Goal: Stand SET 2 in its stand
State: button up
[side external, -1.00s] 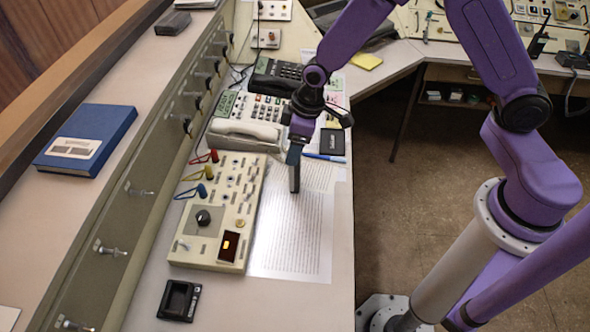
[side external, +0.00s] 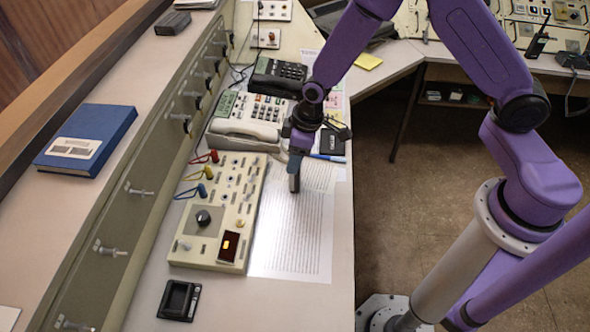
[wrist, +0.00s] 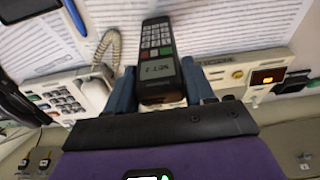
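SET 2 (wrist: 156,62) is a dark handset with a keypad and a small display, its text upside down in the wrist view. My gripper (wrist: 160,68) has one finger against each side of it, with no clear gap; the handset extends past the fingertips. In the side view my gripper (side external: 295,168) points down, and the handset's lower part (side external: 294,183) shows upright over the printed sheet. I cannot tell whether its bottom touches the sheet. A black, empty cradle that looks like the stand (side external: 179,300) sits on the desk at the lower left.
A cream control panel (side external: 218,215) with a knob and coloured cables lies between the handset and the cradle. A cream telephone (side external: 245,132) and a dark phone (side external: 278,76) stand behind. The printed sheets (side external: 295,245) lie flat; the desk's right edge is close.

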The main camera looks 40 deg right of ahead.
jog(key=shift+w+a+v, duration=0.15)
jog(key=shift+v, duration=0.85)
jog(key=shift+w+a+v, duration=0.15)
jog(key=shift+v, duration=0.8)
jog(key=shift+w+a+v, duration=0.15)
jog(key=shift+v, duration=0.85)
jog(key=shift+r, duration=0.15)
